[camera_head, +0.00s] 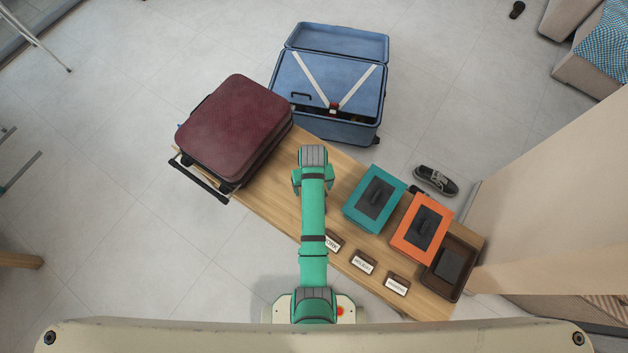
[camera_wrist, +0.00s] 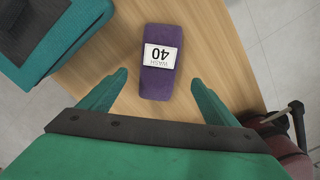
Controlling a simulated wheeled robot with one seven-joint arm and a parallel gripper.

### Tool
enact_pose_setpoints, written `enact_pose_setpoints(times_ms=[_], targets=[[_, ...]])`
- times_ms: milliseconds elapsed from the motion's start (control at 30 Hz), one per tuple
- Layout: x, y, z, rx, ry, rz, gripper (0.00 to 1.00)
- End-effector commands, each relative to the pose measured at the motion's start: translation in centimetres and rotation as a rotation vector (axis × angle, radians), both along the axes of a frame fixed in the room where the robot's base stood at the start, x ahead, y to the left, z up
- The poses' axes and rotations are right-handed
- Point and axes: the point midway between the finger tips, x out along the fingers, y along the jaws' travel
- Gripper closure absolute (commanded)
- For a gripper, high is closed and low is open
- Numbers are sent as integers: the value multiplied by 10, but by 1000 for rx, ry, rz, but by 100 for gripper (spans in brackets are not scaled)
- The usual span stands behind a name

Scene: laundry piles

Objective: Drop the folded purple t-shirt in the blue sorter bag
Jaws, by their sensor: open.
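The folded purple t-shirt (camera_wrist: 156,87) lies flat on the wooden table in the wrist view, with a white "WASH 40" tag on top. My gripper (camera_wrist: 159,80) is open and empty above the table, its two green fingers apart on either side of the shirt's near end. In the head view my gripper (camera_head: 313,176) is over the table's middle and the shirt is hidden beneath my arm. A teal-blue sorter bag (camera_head: 355,215) with a dark top panel stands on the table to the right; part of it shows at upper left in the wrist view (camera_wrist: 76,38).
An orange bag (camera_head: 405,244) and a brown one (camera_head: 432,286) stand beyond the teal one. Several small label signs (camera_head: 363,263) line the table's near edge. A maroon suitcase (camera_head: 232,125) sits at the left end. An open blue suitcase (camera_head: 318,85) is on the floor behind.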

Motion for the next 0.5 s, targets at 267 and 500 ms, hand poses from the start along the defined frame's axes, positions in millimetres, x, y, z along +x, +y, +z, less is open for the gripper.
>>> enact_pose_setpoints(times_ms=[267, 500], targets=[[-1, -1, -21, 0, 0, -1, 17], [-3, -5, -53, 0, 0, -1, 17]])
